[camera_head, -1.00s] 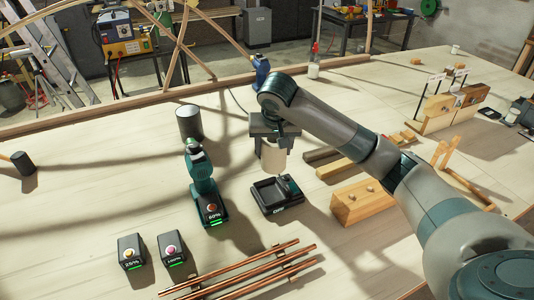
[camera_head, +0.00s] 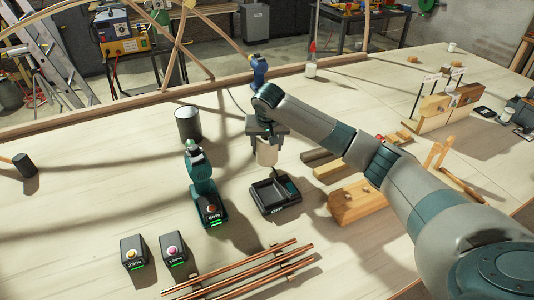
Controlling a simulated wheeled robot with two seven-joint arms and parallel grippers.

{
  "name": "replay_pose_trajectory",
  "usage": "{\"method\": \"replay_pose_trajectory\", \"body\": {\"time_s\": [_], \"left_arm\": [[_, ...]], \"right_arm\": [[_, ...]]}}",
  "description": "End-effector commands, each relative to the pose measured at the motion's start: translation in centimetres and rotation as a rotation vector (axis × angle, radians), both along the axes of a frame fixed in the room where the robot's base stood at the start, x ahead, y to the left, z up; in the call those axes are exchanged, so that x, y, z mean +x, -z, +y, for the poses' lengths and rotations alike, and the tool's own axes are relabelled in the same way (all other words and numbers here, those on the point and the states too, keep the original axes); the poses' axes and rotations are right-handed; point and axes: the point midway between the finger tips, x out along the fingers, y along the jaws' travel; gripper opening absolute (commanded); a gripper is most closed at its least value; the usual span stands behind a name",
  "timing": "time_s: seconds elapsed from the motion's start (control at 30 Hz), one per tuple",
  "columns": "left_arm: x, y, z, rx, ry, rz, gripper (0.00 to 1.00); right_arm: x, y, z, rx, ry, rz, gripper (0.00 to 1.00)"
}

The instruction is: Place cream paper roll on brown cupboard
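The cream paper roll (camera_head: 267,153) is upright between the fingers of my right gripper (camera_head: 267,143), near the middle of the head view. The gripper points down and looks shut on the roll's upper part. The roll shows behind the black charger; its exact height over the table cannot be told. My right arm comes in from the right. My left gripper is not in view. I cannot make out a brown cupboard for certain in this view.
A black charger (camera_head: 275,194), a teal drill (camera_head: 204,190), a dark cylinder (camera_head: 188,124) and wooden blocks (camera_head: 355,201) stand around the roll. Copper rods (camera_head: 245,272) and two batteries (camera_head: 133,251) lie in front.

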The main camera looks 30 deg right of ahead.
Motion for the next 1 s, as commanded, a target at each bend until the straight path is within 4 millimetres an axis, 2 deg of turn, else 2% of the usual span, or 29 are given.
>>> {"method": "replay_pose_trajectory", "body": {"time_s": [0.17, 0.43, 0.87, 0.9, 0.93, 1.0], "left_arm": [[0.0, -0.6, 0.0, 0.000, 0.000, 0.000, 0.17], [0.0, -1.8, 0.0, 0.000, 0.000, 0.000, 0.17], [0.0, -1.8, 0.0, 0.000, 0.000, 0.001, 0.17], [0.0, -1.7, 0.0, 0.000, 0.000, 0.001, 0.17], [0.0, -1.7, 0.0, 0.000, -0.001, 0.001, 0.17], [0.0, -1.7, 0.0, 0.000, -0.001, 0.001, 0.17]], "right_arm": [[-0.1, 0.7, 0.0, 0.000, 0.000, 0.002, 0.32], [-0.1, 3.7, 0.0, 0.000, 0.000, 0.002, 0.32], [-0.1, 4.3, 0.0, 0.000, 0.000, 0.000, 0.32], [-0.1, 4.3, 0.0, 0.000, 0.000, 0.000, 0.66], [-0.1, 4.2, 0.0, 0.000, 0.000, 0.000, 0.73], [-0.1, 4.2, 0.0, 0.000, 0.000, 0.000, 0.75]]}}
